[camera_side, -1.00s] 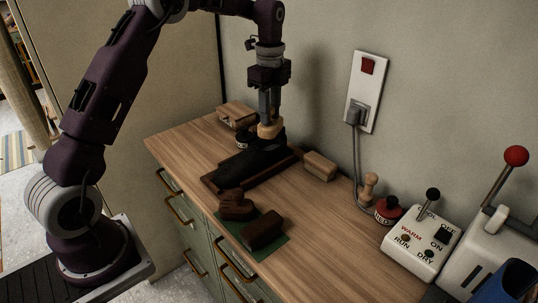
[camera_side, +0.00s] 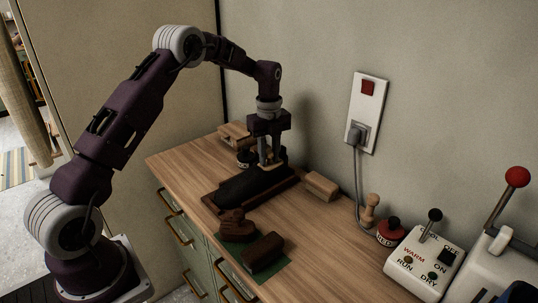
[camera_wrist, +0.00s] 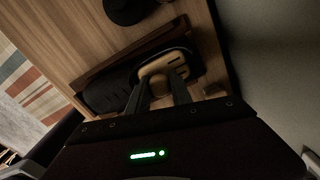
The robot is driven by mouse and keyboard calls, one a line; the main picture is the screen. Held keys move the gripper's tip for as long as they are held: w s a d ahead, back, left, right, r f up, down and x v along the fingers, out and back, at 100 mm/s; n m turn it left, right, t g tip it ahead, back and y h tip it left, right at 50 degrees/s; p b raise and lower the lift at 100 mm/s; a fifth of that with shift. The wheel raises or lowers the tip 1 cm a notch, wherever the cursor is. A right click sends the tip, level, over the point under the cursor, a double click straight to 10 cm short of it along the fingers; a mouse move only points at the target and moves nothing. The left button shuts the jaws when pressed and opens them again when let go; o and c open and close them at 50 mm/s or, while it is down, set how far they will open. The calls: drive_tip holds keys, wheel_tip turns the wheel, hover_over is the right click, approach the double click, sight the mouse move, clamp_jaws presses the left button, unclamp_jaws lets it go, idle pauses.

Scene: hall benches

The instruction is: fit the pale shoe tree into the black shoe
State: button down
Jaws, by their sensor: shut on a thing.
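The black shoe (camera_side: 243,184) lies on a dark wooden board (camera_side: 219,207) on the bench, and it also shows in the wrist view (camera_wrist: 105,92). The pale shoe tree (camera_wrist: 166,66) is between my fingers at the shoe's opening, at its back end. My gripper (camera_side: 269,163) points straight down over that end and is shut on the tree, as the wrist view (camera_wrist: 160,86) also shows. In the side view the tree is mostly hidden by the fingers and shoe. I cannot tell how deep it sits inside.
A wooden block (camera_side: 321,186), a wooden peg (camera_side: 370,208) and a red tin (camera_side: 390,231) stand to the right, before a control box (camera_side: 423,255). Brushes (camera_side: 262,252) lie on a green mat (camera_side: 283,268) in front. A wooden box (camera_side: 233,134) is behind. A wall socket (camera_side: 359,128) has a cable.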

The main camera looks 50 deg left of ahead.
drive_tip(key=shift+f, duration=0.1)
drive_tip(key=c, duration=1.1)
unclamp_jaws()
drive_tip(key=shift+c, duration=0.2)
